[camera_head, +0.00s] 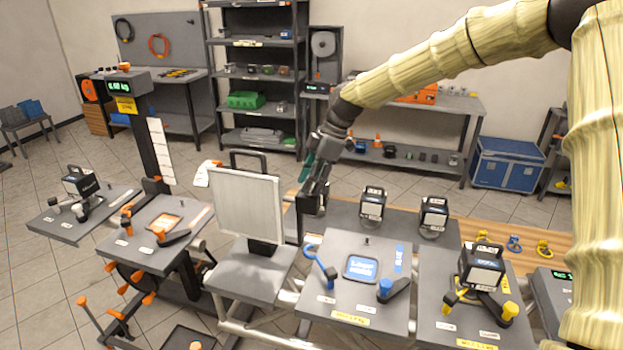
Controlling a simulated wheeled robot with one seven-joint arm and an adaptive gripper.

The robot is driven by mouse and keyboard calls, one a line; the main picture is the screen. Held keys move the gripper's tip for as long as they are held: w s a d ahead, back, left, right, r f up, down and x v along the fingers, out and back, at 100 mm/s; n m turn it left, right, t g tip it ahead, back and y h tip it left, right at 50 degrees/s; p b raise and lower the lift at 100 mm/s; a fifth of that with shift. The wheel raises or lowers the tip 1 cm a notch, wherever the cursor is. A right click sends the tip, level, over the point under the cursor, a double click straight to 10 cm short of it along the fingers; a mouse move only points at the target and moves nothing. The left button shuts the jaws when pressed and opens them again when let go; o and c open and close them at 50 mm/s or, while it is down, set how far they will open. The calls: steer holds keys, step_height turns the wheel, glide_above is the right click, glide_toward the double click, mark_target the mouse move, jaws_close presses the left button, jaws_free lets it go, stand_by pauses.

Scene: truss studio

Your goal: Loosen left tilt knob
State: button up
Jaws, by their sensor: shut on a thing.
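A white light panel (247,206) stands upright in a dark frame on a grey plate, left of the middle. My gripper (316,192) points down just right of the panel's right edge. Its fingers are closed around a small dark part at that side, which looks like the tilt knob. The fingers hide most of this part, so its turn and markings cannot be made out. A dark upright runs below it beside the panel.
A grey board with a blue-handled tool (322,266) and a blue clamp (393,289) lies right of the panel. Cube lamps (373,204) stand behind it. An orange-fitted tray (160,226) is at left. Shelves (258,75) and a blue case (506,164) stand farther back.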

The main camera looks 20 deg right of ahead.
steer(key=shift+n+g, duration=0.6)
steer(key=shift+n, duration=0.9)
steer(key=shift+p, duration=0.3)
steer(key=o, duration=1)
steer(key=shift+w, duration=0.1)
steer(key=v, duration=1.2)
steer(key=shift+a, duration=0.1)
